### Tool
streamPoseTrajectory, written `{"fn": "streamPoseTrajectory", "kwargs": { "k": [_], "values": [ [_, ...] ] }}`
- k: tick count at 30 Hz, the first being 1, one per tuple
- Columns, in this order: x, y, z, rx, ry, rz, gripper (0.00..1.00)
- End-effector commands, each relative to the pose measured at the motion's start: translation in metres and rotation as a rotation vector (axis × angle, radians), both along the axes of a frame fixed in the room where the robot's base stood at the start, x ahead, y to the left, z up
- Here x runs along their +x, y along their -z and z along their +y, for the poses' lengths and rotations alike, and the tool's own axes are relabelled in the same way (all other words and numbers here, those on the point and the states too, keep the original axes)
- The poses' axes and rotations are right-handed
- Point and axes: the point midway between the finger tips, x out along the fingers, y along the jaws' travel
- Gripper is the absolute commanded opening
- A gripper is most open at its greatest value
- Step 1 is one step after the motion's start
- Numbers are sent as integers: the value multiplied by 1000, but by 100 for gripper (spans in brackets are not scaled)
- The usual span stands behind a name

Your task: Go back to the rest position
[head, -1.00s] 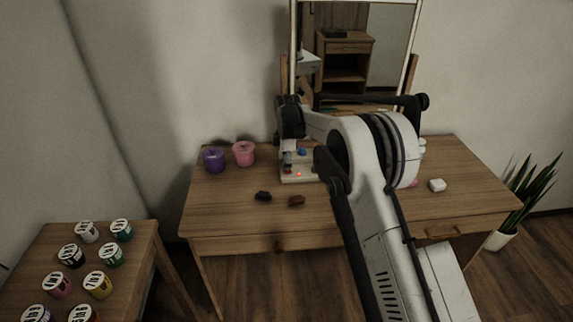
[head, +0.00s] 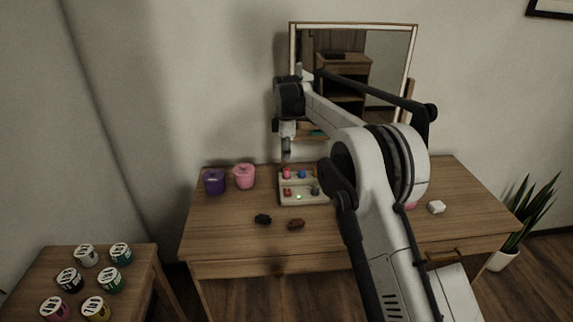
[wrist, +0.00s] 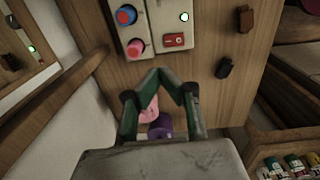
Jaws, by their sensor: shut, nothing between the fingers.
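My gripper (head: 286,158) hangs above the back left part of the pale control panel (head: 284,199) on the wooden desk, clear of it. In the wrist view my gripper's fingers (wrist: 165,76) are shut, with nothing between them. The panel carries a pink button (head: 287,174), a blue button (head: 302,174) and a red switch (head: 288,192). A small lamp (head: 298,197) on it glows green. The wrist view also shows the blue button (wrist: 126,15), the pink button (wrist: 136,47) and the red switch (wrist: 174,40). My arm hides the panel's right side.
A mirror (head: 385,60) stands behind my arm. Dark (head: 263,219) and brown (head: 296,224) small objects lie in front. A side table (head: 135,262) holds several jars.

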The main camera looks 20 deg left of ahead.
Motion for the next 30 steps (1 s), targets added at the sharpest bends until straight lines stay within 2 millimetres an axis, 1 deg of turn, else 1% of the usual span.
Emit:
{"fn": "streamPoseTrajectory", "kwargs": {
  "k": [4, 8, 14, 18, 20, 24, 26, 30],
  "values": [
    [1, -11, -4, 2, 12, -4, 0],
    [-1, -32, -21, 12, 70, -17, 0],
    [-12, -81, -65, 42, 224, -56, 0],
    [-27, -113, -98, 66, 339, -84, 0],
    [-34, -125, -112, 77, 386, -95, 0],
    [-54, -152, -145, 104, 499, -121, 0],
    [-64, -162, -159, 115, 547, -132, 0],
    [-90, -183, -191, 145, 659, -157, 0]
  ]
}}
